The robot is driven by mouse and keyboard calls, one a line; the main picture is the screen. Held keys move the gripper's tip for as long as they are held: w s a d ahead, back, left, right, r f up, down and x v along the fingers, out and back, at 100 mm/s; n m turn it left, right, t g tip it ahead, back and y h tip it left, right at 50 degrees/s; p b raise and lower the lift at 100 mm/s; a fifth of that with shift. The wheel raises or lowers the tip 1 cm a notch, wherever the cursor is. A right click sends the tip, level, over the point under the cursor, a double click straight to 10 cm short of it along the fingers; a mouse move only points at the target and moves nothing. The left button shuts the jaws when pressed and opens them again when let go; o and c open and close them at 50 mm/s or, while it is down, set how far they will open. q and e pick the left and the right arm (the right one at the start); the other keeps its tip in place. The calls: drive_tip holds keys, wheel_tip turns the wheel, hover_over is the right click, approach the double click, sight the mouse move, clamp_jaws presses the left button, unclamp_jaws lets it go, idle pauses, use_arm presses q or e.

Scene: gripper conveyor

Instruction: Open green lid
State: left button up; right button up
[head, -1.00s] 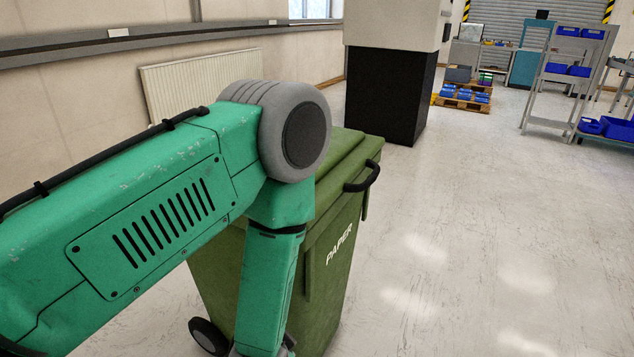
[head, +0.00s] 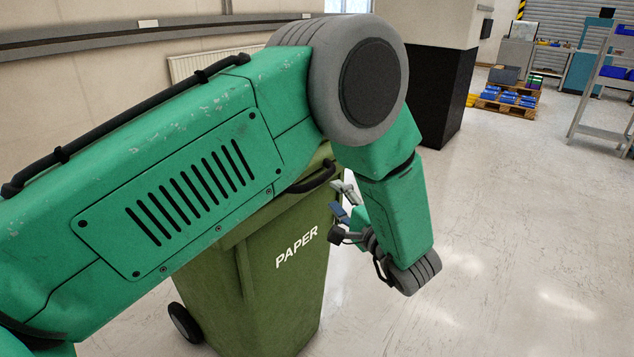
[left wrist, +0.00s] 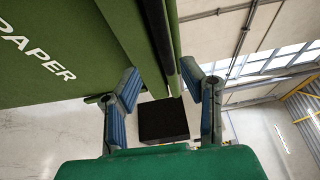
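The green paper bin (head: 290,290) stands upright in front of me, with white PAPER lettering on its side. Its green lid (head: 322,156) is down and mostly hidden behind my left arm. A black handle (head: 314,180) sticks out from the lid's edge. My left gripper (head: 338,200) is open, just below and to the right of the handle. My right gripper is not in view.
A black and cream pillar (head: 440,95) stands behind the bin. A radiator (head: 195,65) is on the wall at the back left. A pallet with blue boxes (head: 507,98) and a grey shelf rack (head: 605,100) are at the far right. The floor right of the bin is clear.

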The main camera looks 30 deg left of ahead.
sight(326, 180)
use_arm(q)
drive_tip(key=w+a, duration=0.1)
drive_tip(key=w+a+r+b, duration=0.1)
drive_tip(key=w, duration=0.1)
drive_tip(key=shift+a, duration=0.35)
drive_tip(key=a, duration=0.4)
drive_tip(key=shift+w+a+f, duration=0.15)
drive_tip(key=shift+w+f, duration=0.15)
drive_tip(key=shift+w, duration=0.1)
drive_tip(key=shift+a, duration=0.25)
drive_tip(key=shift+d+r, duration=0.1)
drive_tip(key=shift+d, duration=0.35)
drive_tip(key=shift+d+r, duration=0.1)
drive_tip(key=shift+d, duration=0.35)
drive_tip(key=c, duration=0.6)
drive_tip(key=shift+w+d, duration=0.1)
drive_tip(key=shift+d, duration=0.2)
clamp_jaws()
drive_tip(key=shift+a, duration=0.15)
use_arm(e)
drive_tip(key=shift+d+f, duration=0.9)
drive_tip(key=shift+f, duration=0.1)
